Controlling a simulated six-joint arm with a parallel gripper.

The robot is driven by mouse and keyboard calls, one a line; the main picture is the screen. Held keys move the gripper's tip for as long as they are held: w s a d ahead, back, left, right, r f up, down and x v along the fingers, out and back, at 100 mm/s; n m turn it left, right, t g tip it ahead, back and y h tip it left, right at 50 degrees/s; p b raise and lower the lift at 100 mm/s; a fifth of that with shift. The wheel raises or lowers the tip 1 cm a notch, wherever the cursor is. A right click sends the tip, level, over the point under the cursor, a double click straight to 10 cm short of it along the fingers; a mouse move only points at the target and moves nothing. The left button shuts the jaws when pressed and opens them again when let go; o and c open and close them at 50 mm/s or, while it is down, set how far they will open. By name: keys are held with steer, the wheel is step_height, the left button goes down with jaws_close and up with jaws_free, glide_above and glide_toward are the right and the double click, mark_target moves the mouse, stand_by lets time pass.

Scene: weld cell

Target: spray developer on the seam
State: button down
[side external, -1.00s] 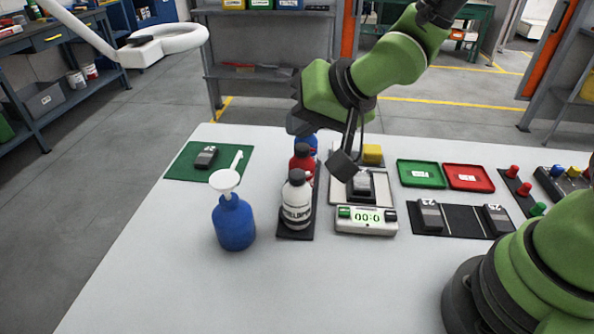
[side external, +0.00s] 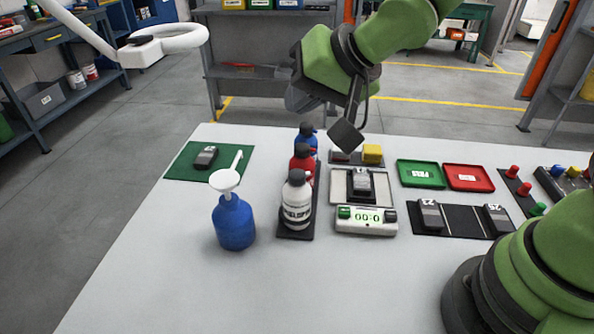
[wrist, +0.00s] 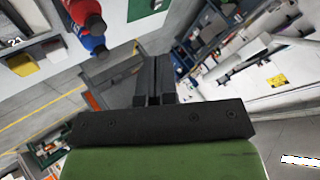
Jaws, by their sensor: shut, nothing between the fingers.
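The white developer bottle (side external: 296,205) with a dark cap stands upright at the near end of a dark rack (side external: 299,236). A red bottle (side external: 302,166) and a blue bottle (side external: 307,138) stand behind it in a row. A grey welded part (side external: 361,183) sits on the plate above the timer; its seam is too small to make out. My gripper (side external: 346,137) is above and behind that part, clear of it and the bottles. Its fingers (wrist: 154,82) are shut and empty in the wrist view, which also shows the red bottle (wrist: 84,12) and blue bottle (wrist: 93,43).
A timer (side external: 366,220) reads 00:0. A blue funnel-topped container (side external: 234,222) stands left of the rack. A green tray (side external: 420,174) and red tray (side external: 468,178) lie right. Parts lie on a black mat (side external: 461,222) and a green mat (side external: 178,170). The table front is clear.

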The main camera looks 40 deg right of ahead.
mark_target(300, 172)
steer(key=shift+f, duration=4.35)
steer(key=shift+f, duration=0.4)
steer(key=shift+f, duration=0.45)
steer(key=shift+r, duration=0.85)
steer(key=shift+r, duration=0.15)
steer(key=shift+r, duration=2.4)
